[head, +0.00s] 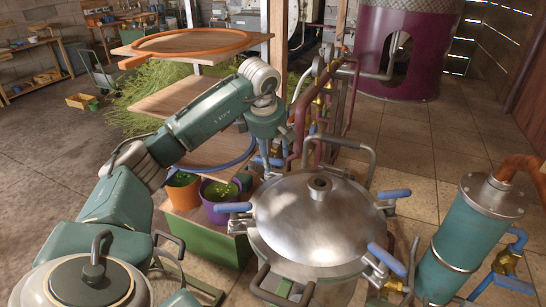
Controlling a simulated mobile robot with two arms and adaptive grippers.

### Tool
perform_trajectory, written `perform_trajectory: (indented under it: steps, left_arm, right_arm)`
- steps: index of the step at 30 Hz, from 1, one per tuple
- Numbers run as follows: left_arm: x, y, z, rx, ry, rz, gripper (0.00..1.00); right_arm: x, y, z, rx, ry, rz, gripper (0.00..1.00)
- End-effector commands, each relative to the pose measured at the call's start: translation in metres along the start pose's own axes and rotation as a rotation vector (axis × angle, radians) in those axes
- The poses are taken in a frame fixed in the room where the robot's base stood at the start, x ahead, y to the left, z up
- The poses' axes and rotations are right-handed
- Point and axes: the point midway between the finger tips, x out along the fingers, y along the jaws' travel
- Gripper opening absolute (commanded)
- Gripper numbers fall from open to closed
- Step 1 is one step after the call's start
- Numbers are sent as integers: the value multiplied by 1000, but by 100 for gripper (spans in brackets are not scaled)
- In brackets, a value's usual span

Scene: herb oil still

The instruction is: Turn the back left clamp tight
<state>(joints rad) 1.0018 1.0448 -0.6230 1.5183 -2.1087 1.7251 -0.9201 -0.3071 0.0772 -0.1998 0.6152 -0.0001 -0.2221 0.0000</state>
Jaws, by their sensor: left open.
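The still pot has a domed steel lid (312,215) with clamps with blue handles around its rim. Other blue-handled clamps are at the right back (394,194) and right front (386,257). My right gripper is out of view.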

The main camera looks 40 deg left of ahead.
Motion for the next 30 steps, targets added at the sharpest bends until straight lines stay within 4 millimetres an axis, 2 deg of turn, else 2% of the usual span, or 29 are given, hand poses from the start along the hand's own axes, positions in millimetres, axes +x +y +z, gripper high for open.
perform_trajectory:
  steps: [3,7,17,23,24,30]
  left_arm:
    - [16,0,0,0,1,-4,52]
    - [29,0,0,-1,0,-2,52]
    - [34,0,0,0,-1,1,52]
    - [34,0,0,0,-1,1,16]
    - [34,0,0,0,-1,2,13]
    - [33,1,0,1,-1,3,12]
  right_arm:
    - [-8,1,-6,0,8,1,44]
    - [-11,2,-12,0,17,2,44]
    - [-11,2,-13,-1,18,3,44]
    - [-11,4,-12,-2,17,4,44]
    - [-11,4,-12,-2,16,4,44]
    - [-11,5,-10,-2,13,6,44]
